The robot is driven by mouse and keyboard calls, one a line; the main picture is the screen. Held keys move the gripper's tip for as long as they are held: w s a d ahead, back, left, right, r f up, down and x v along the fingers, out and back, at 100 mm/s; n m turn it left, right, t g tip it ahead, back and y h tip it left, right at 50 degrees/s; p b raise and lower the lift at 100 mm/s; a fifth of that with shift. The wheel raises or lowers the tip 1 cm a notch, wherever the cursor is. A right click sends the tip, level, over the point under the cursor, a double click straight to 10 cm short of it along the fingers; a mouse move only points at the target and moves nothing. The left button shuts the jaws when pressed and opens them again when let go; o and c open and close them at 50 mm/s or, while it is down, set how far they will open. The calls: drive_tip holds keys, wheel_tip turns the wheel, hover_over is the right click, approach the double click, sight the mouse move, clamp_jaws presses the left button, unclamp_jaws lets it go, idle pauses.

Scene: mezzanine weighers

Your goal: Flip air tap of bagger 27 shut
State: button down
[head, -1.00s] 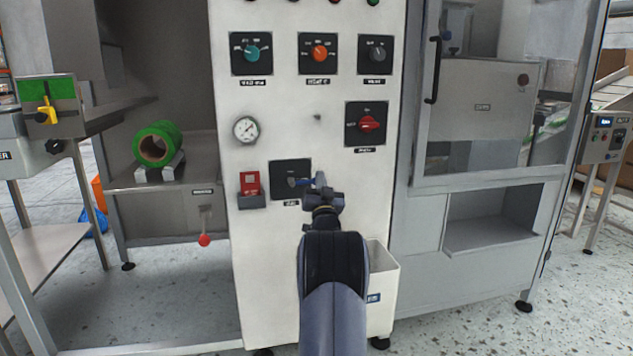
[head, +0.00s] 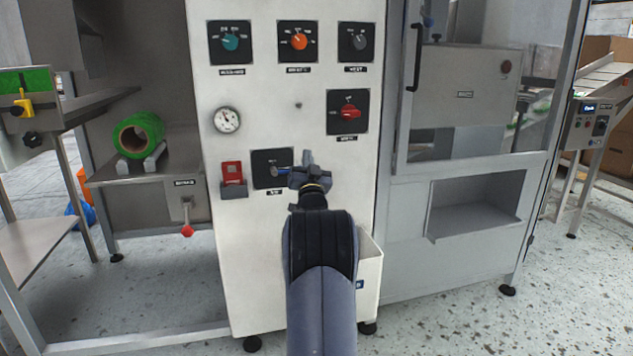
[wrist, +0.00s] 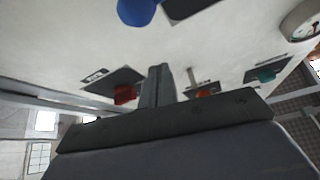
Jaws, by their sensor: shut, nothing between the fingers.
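A white control panel (head: 225,270) stands ahead in the head view. My gripper (head: 308,160) is shut and empty, just right of the blue handle and in front of the panel. In the wrist view the shut fingers (wrist: 157,85) point at the panel, and the blue handle end (wrist: 137,10) shows at the top edge, apart from them.
Above are a red rotary switch (head: 349,111), teal (head: 231,42), orange (head: 299,41) and grey knobs (head: 360,42) and a gauge (head: 227,120). A red switch (head: 232,173) sits left of the plate. A white bin (head: 369,285) hangs low right. A red-ended lever (head: 187,230) hangs farther left.

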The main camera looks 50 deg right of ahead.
drive_tip(key=p+v, duration=0.1)
drive_tip(key=v, duration=0.8)
drive_tip(key=shift+f, duration=0.25)
drive_tip(key=shift+w, duration=0.15)
